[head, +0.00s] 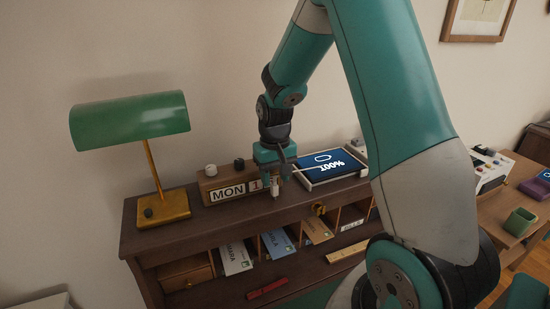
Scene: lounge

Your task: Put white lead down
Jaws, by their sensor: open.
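My gripper (274,187) points down over the top of the wooden desk (225,219), in front of the day calendar. It is open. A small pale piece (275,186) shows at its fingertips and may be an end of the white lead; I cannot tell whether it touches the desk top. A thin pale line (305,167) runs from beside my gripper towards the tablet (328,165) and may be part of the lead. The tablet lies in a white frame to the right, its lit screen reading 100% upside down. The rest of the lead is not clear.
A green lamp (130,121) on a brass base stands at left. The MON calendar (229,190) is close behind my gripper. Letters (236,258) fill cubbyholes below. A red object (267,289) and a ruler-like strip (347,252) lie on the lower surface. The desk's front left is clear.

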